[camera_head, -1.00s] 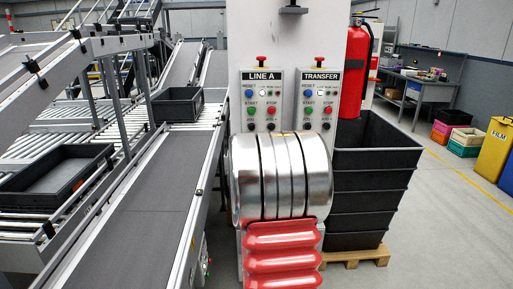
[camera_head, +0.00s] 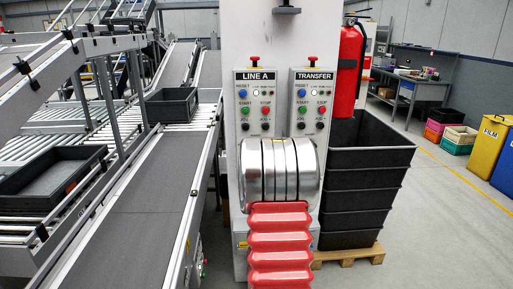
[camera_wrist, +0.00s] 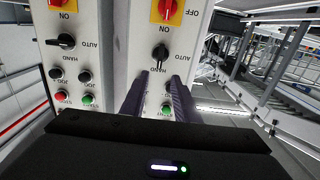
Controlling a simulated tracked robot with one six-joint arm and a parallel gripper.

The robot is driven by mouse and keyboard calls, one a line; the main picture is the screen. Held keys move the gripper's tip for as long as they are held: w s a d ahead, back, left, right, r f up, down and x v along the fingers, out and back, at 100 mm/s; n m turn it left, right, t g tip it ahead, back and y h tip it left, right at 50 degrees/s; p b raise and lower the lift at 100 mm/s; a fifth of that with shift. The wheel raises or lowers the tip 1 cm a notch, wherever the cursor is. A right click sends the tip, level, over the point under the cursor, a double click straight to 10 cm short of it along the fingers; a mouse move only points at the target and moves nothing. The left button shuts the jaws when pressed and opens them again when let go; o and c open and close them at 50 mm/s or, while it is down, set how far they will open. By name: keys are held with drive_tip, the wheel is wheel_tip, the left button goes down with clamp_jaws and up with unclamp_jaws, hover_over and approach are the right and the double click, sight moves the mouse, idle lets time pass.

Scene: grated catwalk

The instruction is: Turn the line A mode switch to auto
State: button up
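The LINE A panel (camera_head: 256,90) is on the left of a white column in the head view, beside the TRANSFER panel (camera_head: 313,90). In the inverted wrist view, the LINE A mode switch (camera_wrist: 160,54) is a black knob on the right panel, with HAND and AUTO labels around it. Its handle stands roughly upright in the picture, its lower end near HAND. My gripper (camera_wrist: 161,77) is open, its two dark fingertips apart just below the knob in that picture. I cannot tell whether they touch it. The head view hides my gripper behind my arm.
The TRANSFER knob (camera_wrist: 66,42) is close by on the left in the wrist view. A red-yellow rotary switch (camera_wrist: 168,10) is above the LINE A knob there. A conveyor (camera_head: 150,200), a fire extinguisher (camera_head: 348,70) and stacked black crates (camera_head: 360,180) flank the column.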

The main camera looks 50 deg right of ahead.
drive_tip(key=x, duration=1.1)
drive_tip(key=shift+w+d, duration=0.3)
clamp_jaws()
drive_tip(key=shift+d, duration=0.1)
